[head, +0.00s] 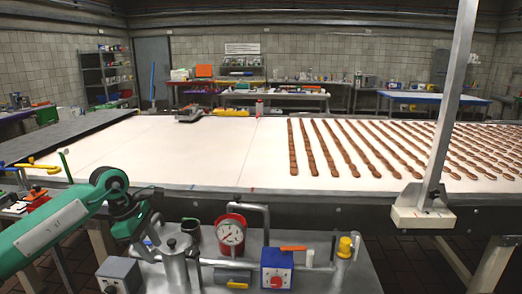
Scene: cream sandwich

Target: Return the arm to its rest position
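My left arm (55,230) is green with dark joints and comes in from the left in the head view. My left gripper (151,235) is dark and small at the end of this arm, low in front of the conveyor's near edge. It appears right beside a metal pot on the near work surface. I cannot tell whether they touch, or whether its fingers are open or shut. My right arm and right gripper do not show.
A wide white conveyor (200,150) carries rows of brown biscuits (310,150) at its right. A metal post (448,100) with a white foot stands at right. The near metal surface holds a metal pot (177,265), a pressure gauge (230,233) and a blue box (276,268).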

